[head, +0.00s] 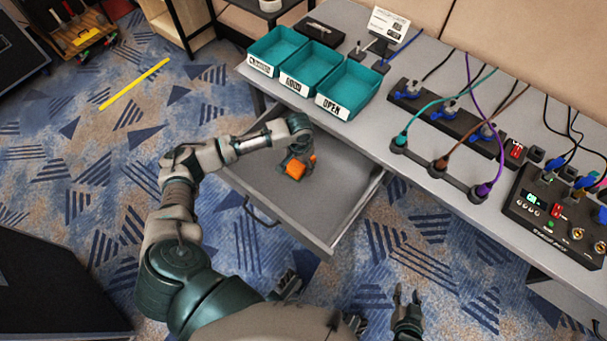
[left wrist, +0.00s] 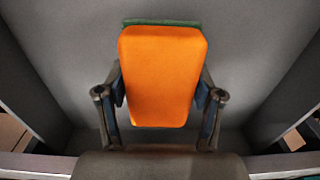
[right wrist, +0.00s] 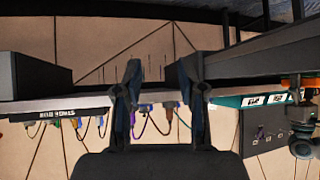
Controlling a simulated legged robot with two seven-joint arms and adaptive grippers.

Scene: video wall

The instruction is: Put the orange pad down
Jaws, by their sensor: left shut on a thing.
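The orange pad (head: 294,171) is in my left gripper (head: 299,160), over the grey floor of the open drawer (head: 325,215). In the left wrist view the orange pad (left wrist: 162,75) sits upright in the frame between the two fingers of my left gripper (left wrist: 162,95), which press its sides. A green layer shows along the pad's far edge. I cannot tell if the pad touches the drawer floor. My right gripper (head: 407,300) is open and empty, low in front of the desk. In the right wrist view its fingers (right wrist: 160,85) stand apart with nothing between them.
Three teal bins (head: 347,88) with labels stand on the desk (head: 400,160) above the drawer. Power strips, coloured cables and a black control box (head: 552,212) are on the desk to the right. The drawer floor around the pad looks clear.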

